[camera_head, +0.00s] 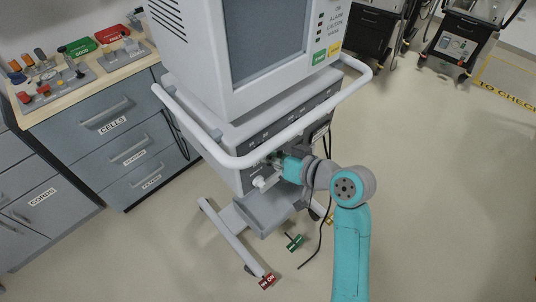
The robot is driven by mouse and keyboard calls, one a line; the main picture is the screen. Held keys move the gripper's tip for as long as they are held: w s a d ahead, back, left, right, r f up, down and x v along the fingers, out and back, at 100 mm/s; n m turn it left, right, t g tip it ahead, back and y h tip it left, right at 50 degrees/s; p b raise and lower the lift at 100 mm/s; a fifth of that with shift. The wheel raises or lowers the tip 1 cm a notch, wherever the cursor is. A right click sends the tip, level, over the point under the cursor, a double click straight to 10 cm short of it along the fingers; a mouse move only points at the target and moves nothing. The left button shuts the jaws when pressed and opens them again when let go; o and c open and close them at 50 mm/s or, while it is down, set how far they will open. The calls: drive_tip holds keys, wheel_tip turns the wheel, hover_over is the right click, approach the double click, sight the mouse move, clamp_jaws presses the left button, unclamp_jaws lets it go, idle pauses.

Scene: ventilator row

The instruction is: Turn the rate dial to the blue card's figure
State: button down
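The ventilator (205,85) stands upright on a wheeled base, with a large grey screen (265,40) and a white rail around it. My arm reaches up from the bottom right, and my gripper (277,163) is at the lower front panel (250,178), below the rail. The fingertips are small and dark there, and I cannot tell whether they touch or grasp anything. I cannot make out the rate dial; the wrist may cover part of the panel. I see no readable blue card. A white fitting (262,182) sticks out below the gripper.
The white rail (300,122) crosses just above my gripper. A drawer cabinet (105,130) with a cluttered top stands at left. A green tag (294,242) and a red tag (267,281) are low near the base. More carts (465,35) stand at back right. The right floor is clear.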

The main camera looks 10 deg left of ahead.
drive_tip(key=shift+m, duration=0.3)
drive_tip(key=c, duration=1.2)
unclamp_jaws()
drive_tip(key=shift+d, duration=0.1)
drive_tip(key=v, duration=1.2)
drive_tip(key=shift+w, duration=0.1)
drive_tip(key=shift+f, duration=0.1)
